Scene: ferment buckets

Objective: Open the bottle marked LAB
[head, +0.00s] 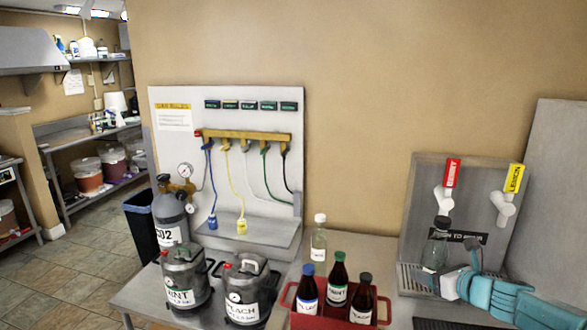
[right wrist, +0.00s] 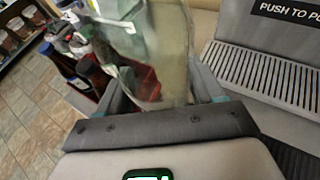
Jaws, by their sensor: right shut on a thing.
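My right gripper (head: 447,276) is shut on a clear glass bottle (head: 434,253) with a dark cap, held upright in front of the tap panel. In the right wrist view the clear bottle (right wrist: 158,45) stands between my two fingers (right wrist: 160,92); its cap is out of that view. I cannot read any LAB mark on it. Another clear bottle (head: 318,240) with a white cap stands on the counter; its label is too small to read. Three dark bottles with blue (head: 308,285), green (head: 338,278) and black caps (head: 362,298) stand in a red carrier (head: 332,325). My left gripper is not in view.
The steel tap panel (head: 412,215) has a red and a yellow tap handle. A drip grate (right wrist: 262,75) lies below it. Two metal kegs (head: 185,285) and a CO2 cylinder (head: 170,215) stand at the left. Some counter is bare between the carrier and the grate.

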